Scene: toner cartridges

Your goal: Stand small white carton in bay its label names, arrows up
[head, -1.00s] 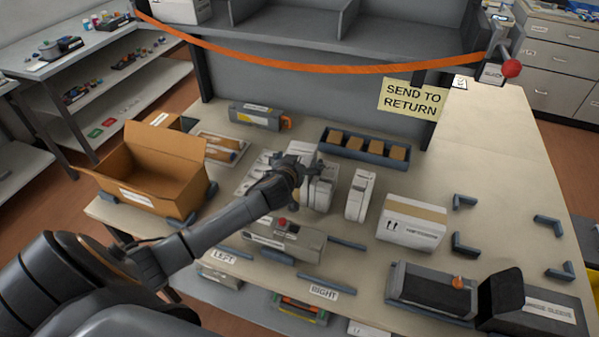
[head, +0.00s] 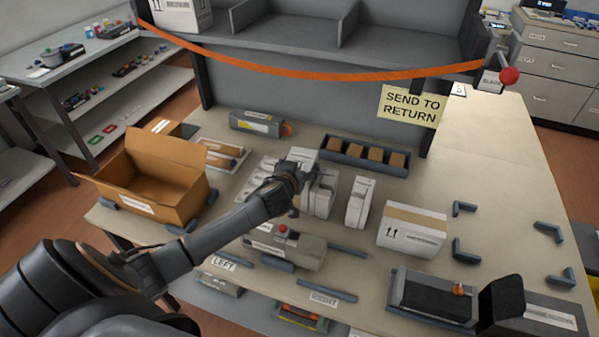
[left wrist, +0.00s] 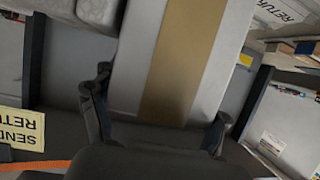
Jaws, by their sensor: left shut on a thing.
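My left gripper (head: 308,178) is shut on a small white carton with a tan tape strip, whose face fills the middle of the left wrist view (left wrist: 170,65). In the head view it is at a group of upright white cartons (head: 322,200) on the table, and my wrist hides part of them. The grey bay shelf (head: 395,42) has upright dividers. I cannot read the held carton's label or its arrows. My right gripper is not in view.
An orange strap (head: 330,70) sags across the bay shelf's front. Another white carton (head: 358,204) and a larger taped one (head: 412,235) stand to the right. An open brown box (head: 150,185) is at left. The table's far right is clear.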

